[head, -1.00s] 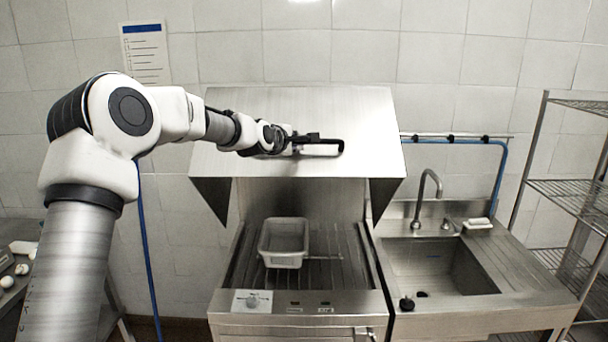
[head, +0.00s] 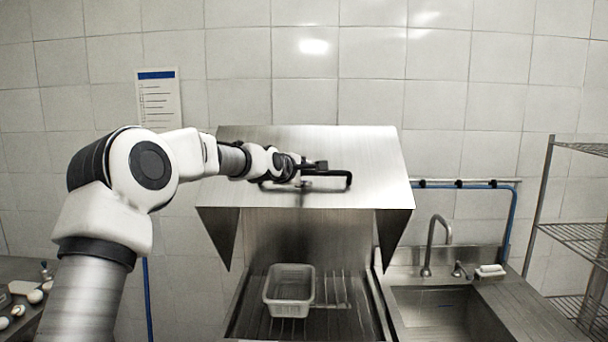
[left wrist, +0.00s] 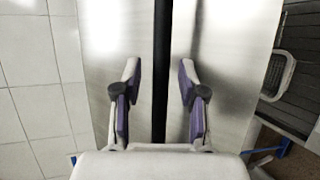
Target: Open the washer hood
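The washer hood (head: 315,145) is a sloped brushed-steel cover, raised, with a wide gap under its front edge. Its black handle bar (head: 340,174) runs across the front face. My left gripper (head: 308,170) is at the handle, near its middle. In the left wrist view, the gripper (left wrist: 159,72) is open, with one finger on each side of the dark handle bar (left wrist: 162,60). A gap shows between the bar and both fingers. My right gripper is in no view.
A grey perforated basket (head: 289,308) stands on the washer's rack (head: 335,322) under the hood. A steel sink (head: 435,312) with a faucet (head: 430,248) is at the right, beside a wire shelf (head: 575,233). A table with white items (head: 35,296) is at the lower left.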

